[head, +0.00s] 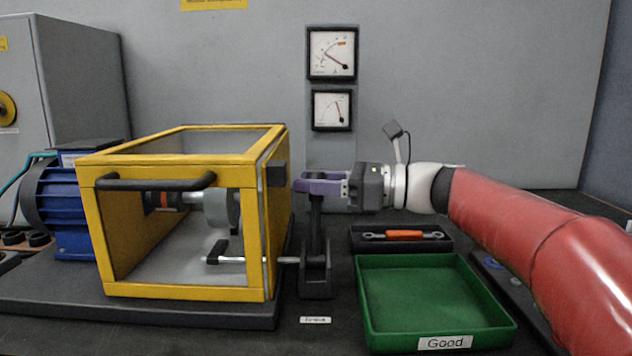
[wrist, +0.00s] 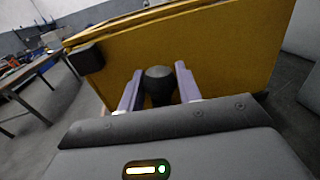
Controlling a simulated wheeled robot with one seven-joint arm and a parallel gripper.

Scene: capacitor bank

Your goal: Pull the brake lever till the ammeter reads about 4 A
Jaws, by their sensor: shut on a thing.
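The black brake lever (head: 316,228) stands about upright in its bracket (head: 315,275), to the right of the yellow-framed guard. My gripper (head: 310,184) is at the lever's top, its purple fingers shut on the lever. In the wrist view the round black knob (wrist: 159,84) sits between the two purple fingers (wrist: 158,92). Two meters hang on the wall panel, an upper one (head: 332,53) and a lower one (head: 332,110). Both have needles, but their scales are too small to read, and I cannot tell which is the ammeter.
The yellow guard (head: 180,292) stands close left of the lever, over a shaft, with a blue motor (head: 72,205) beyond it. A green tray (head: 430,300) labelled Good and a dark tray (head: 358,244) with an orange-handled wrench (head: 404,235) lie to the right.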

